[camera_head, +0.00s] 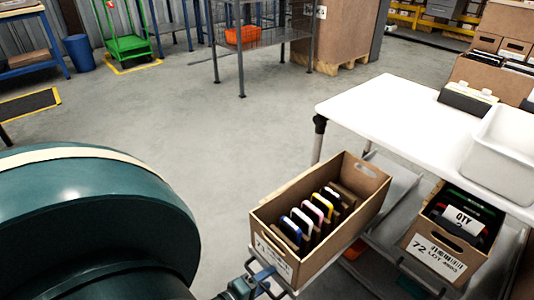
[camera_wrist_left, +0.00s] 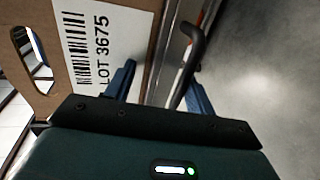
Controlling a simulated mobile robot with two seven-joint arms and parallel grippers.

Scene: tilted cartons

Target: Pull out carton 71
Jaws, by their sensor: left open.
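Carton 71 (camera_head: 345,234) is an open brown box on a grey sloping rack, with several dark items with coloured edges inside. Its labelled end faces me. The wrist view shows this carton end (camera_wrist_left: 60,15) close up, with a hand hole and a label reading LOT 3675. A dark bar handle (camera_wrist_left: 188,60) stands beside it; the handle also shows below the carton in the head view (camera_head: 264,279). My left gripper (camera_head: 257,284) is open at the handle, its blue fingers (camera_wrist_left: 160,88) either side of the handle's lower part. Contact is unclear. My right gripper is out of view.
Carton 72 (camera_head: 437,262) stands to the right on the rack. A white table (camera_head: 385,105) with a white bin (camera_head: 500,155) is behind. My left arm covers the lower left. The floor beyond is clear up to a wire rack (camera_head: 262,35).

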